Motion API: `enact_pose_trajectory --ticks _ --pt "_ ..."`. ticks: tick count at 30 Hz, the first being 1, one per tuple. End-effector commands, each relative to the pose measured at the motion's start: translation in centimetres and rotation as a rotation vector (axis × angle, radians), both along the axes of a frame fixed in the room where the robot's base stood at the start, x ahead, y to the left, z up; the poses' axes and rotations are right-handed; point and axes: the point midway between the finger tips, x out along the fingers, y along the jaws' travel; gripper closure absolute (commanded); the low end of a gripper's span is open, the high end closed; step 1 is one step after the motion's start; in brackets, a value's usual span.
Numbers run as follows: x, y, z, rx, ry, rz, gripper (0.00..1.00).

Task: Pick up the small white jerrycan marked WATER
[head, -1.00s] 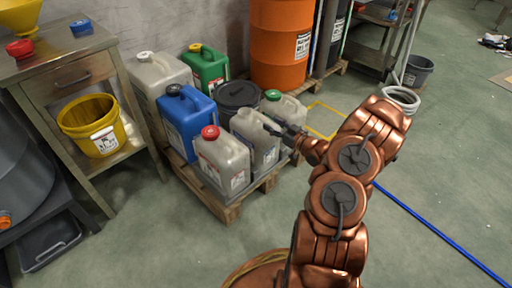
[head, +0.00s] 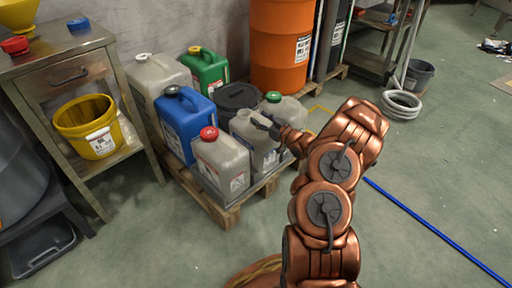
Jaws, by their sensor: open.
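Three small whitish jerrycans stand at the front right of a wooden pallet (head: 228,214). One has a red cap (head: 221,165) and one a green cap (head: 287,108). Between them stands a middle jerrycan (head: 244,131), its top partly covered by my gripper. Each of the front two has a white label, but the print is too small to read, so I cannot tell which is marked WATER. My gripper (head: 267,124) is open, its dark fingers over or beside the middle jerrycan's upper right. Whether they touch it is unclear.
A blue canister (head: 185,128), a larger white one (head: 151,78), a green one (head: 207,70) and a dark lidded tub (head: 236,98) crowd the pallet behind. An orange drum (head: 281,45) stands behind, a steel table (head: 70,50) left. Floor on the right is mostly clear, with a blue hose (head: 430,228).

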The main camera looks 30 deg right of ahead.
Motion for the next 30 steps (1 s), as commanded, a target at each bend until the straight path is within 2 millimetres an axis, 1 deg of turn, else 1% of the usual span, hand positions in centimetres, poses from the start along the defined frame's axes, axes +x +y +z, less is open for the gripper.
enact_pose_trajectory --ticks 3,11,25,26,30 --pt "0.50 0.17 -0.06 0.000 0.000 0.000 0.50" --pt "0.55 0.13 -0.01 0.001 0.001 -0.001 0.50" --pt "0.54 0.12 -0.03 0.001 0.001 -0.001 0.99" --pt "0.54 0.12 -0.03 0.001 0.001 -0.001 1.00" --pt "0.54 0.11 -0.03 0.001 0.001 -0.001 1.00"
